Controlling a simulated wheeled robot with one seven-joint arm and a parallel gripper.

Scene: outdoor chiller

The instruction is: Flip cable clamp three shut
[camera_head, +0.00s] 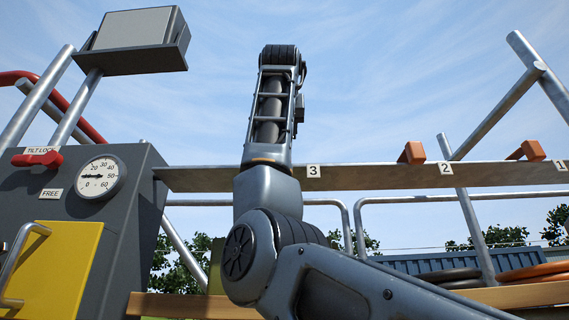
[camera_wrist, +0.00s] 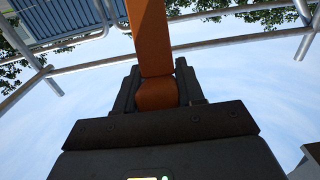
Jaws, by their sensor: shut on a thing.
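In the wrist view, an orange lever (camera_wrist: 155,45) runs down from the top edge, and its rounded end sits between the two dark fingers of my gripper (camera_wrist: 157,92). My gripper is shut on it. I take it as the lever of cable clamp three. In the head view, my arm rises in front of the rail (camera_head: 375,178) just left of the number 3 label (camera_head: 313,171). It hides clamp three and my gripper there, so how far the lever is tilted cannot be told.
Orange clamps two (camera_head: 411,153) and one (camera_head: 530,150) stand along the rail to the right. At left are a grey cabinet with a gauge (camera_head: 98,177), a red tilt lock handle (camera_head: 37,159) and a yellow panel (camera_head: 62,262). Metal railings (camera_head: 468,220) cross the right side.

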